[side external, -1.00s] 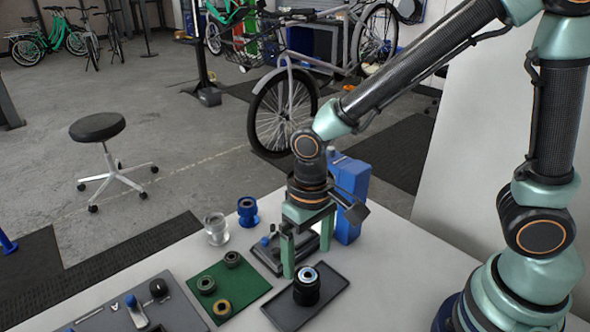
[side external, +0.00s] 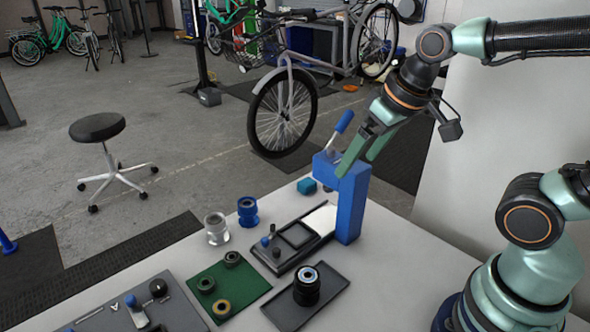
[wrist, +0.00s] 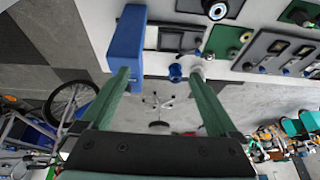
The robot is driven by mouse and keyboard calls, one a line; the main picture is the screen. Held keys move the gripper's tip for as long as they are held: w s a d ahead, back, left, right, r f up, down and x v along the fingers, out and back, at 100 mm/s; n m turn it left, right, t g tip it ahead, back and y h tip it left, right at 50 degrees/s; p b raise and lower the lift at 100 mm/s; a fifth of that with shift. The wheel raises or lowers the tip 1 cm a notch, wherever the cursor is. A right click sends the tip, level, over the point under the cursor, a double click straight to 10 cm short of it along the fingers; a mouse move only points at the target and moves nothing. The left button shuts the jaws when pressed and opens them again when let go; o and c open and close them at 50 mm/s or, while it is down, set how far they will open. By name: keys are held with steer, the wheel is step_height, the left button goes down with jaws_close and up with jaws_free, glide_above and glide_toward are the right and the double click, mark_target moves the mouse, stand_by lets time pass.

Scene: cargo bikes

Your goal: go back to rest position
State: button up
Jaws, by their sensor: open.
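My gripper (side external: 362,158) is raised and tilted in the side view, with its green fingers pointing down and left near the top of a blue press-like stand (side external: 350,205). I cannot tell from the side view whether it touches the stand. In the wrist view my gripper (wrist: 165,80) has its two green fingers wide apart, with nothing held between them. The black ringed part (side external: 306,286) stands on a dark grey tray (side external: 335,283) on the table, well below and apart from my gripper.
A green mat (side external: 236,303) holds several ring parts. A blue spool (side external: 248,211) and a clear one (side external: 216,229) stand behind it. A black fixture (side external: 292,262) lies beside the blue stand, whose blue-handled lever (side external: 344,122) sticks up. The front-right tabletop is clear.

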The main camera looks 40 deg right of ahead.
steer(key=shift+s+d+r+t, duration=0.15)
steer(key=shift+d+r+t, duration=0.1)
steer(key=shift+d, duration=0.3)
steer(key=shift+s+d+r+t, duration=0.15)
steer(key=shift+d+r, duration=0.1)
steer(key=shift+d, duration=0.25)
stand_by(0.6)
